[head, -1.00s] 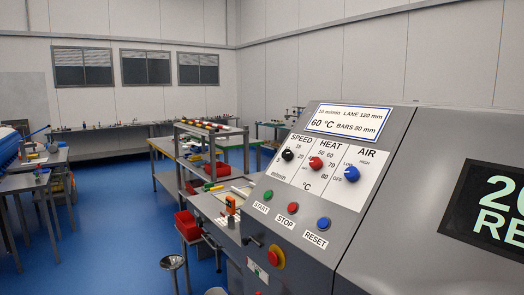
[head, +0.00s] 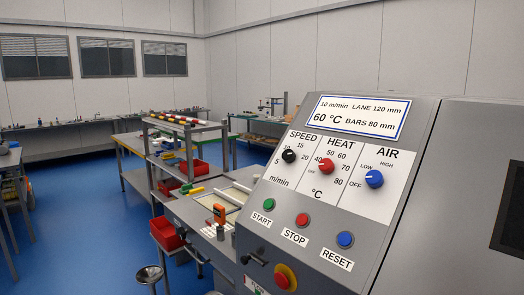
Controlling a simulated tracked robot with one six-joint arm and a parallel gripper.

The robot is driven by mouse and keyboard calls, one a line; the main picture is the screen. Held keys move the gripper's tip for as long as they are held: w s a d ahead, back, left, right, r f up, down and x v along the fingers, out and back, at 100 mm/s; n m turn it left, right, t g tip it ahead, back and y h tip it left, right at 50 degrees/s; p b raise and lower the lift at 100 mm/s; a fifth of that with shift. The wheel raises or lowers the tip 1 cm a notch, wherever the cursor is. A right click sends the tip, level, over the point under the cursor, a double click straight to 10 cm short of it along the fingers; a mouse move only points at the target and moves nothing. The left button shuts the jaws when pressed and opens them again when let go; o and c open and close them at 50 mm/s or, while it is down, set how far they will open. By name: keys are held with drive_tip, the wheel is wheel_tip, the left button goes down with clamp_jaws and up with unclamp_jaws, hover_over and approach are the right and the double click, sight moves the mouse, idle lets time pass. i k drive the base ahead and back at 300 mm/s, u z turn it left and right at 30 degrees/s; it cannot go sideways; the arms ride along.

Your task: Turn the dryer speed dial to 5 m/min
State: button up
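The black speed dial (head: 289,156) is on the upper left of the grey slanted control panel (head: 375,228), in the head view. Its scale reads 5, 10, 15 and 20 m/min, with 5 at the lower left. The dial's pointer is too small to read for certain. To its right are the red heat dial (head: 325,167) and the blue air dial (head: 374,178). A label plate (head: 358,117) above them reads 10 m/min, lane 120 mm, 60 °C, bars 80 mm. My gripper is not in view.
Green, red and blue buttons for start (head: 269,204), stop (head: 302,220) and reset (head: 345,239) sit below the dials. A red stop knob on yellow (head: 285,277) is lower. A stool (head: 149,275) and red bins (head: 166,234) stand left. Blue floor (head: 75,220) is open farther left.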

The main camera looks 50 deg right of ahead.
sight(288, 155)
drive_tip(key=u, duration=0.1)
drive_tip(key=i, duration=1.15)
